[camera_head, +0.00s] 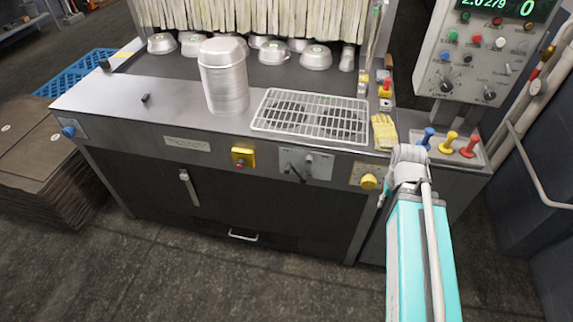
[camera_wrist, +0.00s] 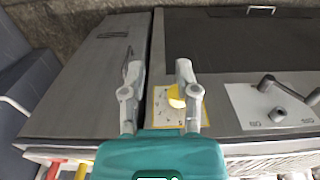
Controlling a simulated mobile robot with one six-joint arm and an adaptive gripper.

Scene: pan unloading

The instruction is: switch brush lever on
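A light metal plate (camera_head: 306,164) on the machine's front panel carries grey levers (camera_head: 294,170). I cannot read which one is the brush lever. In the wrist view the plate (camera_wrist: 240,98) and its levers (camera_wrist: 285,90) lie to the right of my gripper (camera_wrist: 158,70). My gripper is open, its two fingers apart with nothing held. A yellow knob (camera_wrist: 174,97) on a pale label plate shows just beside its right finger; the knob is also in the head view (camera_head: 368,181). In the head view my arm mostly hides the gripper.
A yellow box with a red button (camera_head: 243,156) sits left of the lever plate. Stacked pans (camera_head: 223,82), a wire rack (camera_head: 312,116) and a yellow glove (camera_head: 384,132) lie on the worktop. A control panel (camera_head: 479,62) stands at right. The floor in front is clear.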

